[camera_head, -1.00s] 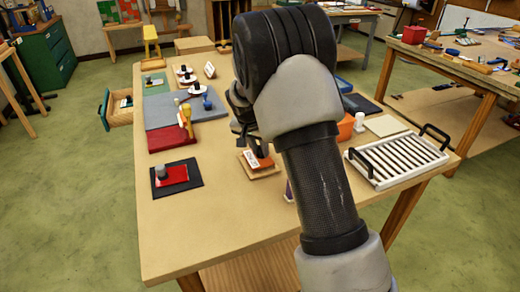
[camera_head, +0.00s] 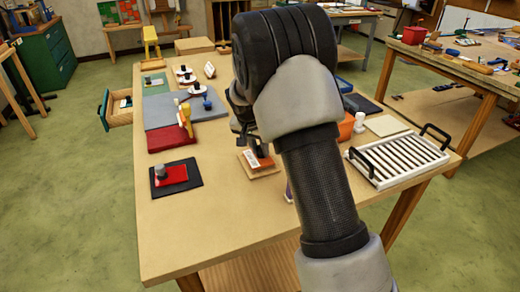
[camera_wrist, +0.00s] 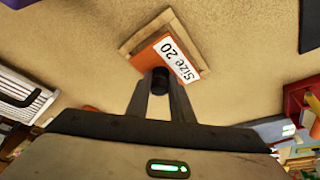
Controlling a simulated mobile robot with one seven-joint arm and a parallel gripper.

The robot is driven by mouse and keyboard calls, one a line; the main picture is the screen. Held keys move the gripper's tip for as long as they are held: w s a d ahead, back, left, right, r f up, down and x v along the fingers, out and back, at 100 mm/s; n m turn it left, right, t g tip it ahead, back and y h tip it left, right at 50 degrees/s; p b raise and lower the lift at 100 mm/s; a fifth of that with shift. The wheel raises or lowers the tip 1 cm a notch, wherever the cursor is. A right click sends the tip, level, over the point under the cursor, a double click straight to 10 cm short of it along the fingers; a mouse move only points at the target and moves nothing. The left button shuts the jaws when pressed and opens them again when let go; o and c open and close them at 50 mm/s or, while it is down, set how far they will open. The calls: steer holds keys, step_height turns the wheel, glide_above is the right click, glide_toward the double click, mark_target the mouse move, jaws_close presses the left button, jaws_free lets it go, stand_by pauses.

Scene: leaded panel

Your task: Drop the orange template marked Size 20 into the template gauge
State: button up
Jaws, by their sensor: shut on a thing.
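The orange template (camera_wrist: 147,60) carries a white label reading "Size 20" and a black knob (camera_wrist: 160,80). My gripper (camera_wrist: 160,84) is shut on that knob. The wooden template gauge (camera_wrist: 146,30) is a square frame on the table, and the template lies over it, roughly lined up with its sides. Some of the frame shows beyond the template's edges. I cannot tell whether the template is inside the frame or just above it. In the head view, the gauge (camera_head: 264,174) and the template's label (camera_head: 250,159) show below my gripper (camera_head: 250,140), partly hidden by my arm.
A white slatted rack (camera_head: 400,158) with black handles stands to the right. A dark mat with a red block (camera_head: 171,178) lies to the left. A red pad (camera_head: 172,140) and a grey-blue mat (camera_head: 165,112) lie behind it. The table's front is clear.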

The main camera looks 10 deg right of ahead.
steer(key=shift+f+b, duration=0.85)
steer(key=shift+f, duration=0.15)
steer(key=o, duration=1.1)
steer(key=shift+c, duration=0.2)
steer(key=shift+r, duration=0.15)
steer(key=p+v, duration=0.1)
steer(key=v, duration=1.6)
steer(key=shift+r, duration=0.15)
steer(key=s+d+r+n+y+p, duration=0.1)
steer(key=s+d+r+n+p, duration=0.15)
steer(key=s+r, duration=0.55)
steer(key=s+r+n+t+y+p, duration=0.1)
steer(key=s+r+n+p, duration=0.1)
steer(key=s, duration=0.9)
steer(key=s+r+n+p, duration=0.2)
steer(key=s+r+p, duration=0.2)
steer(key=s, duration=0.8)
steer(key=shift+d+t+y+p, duration=0.35)
steer(key=shift+d+t+y, duration=0.05)
steer(key=shift+d, duration=0.05)
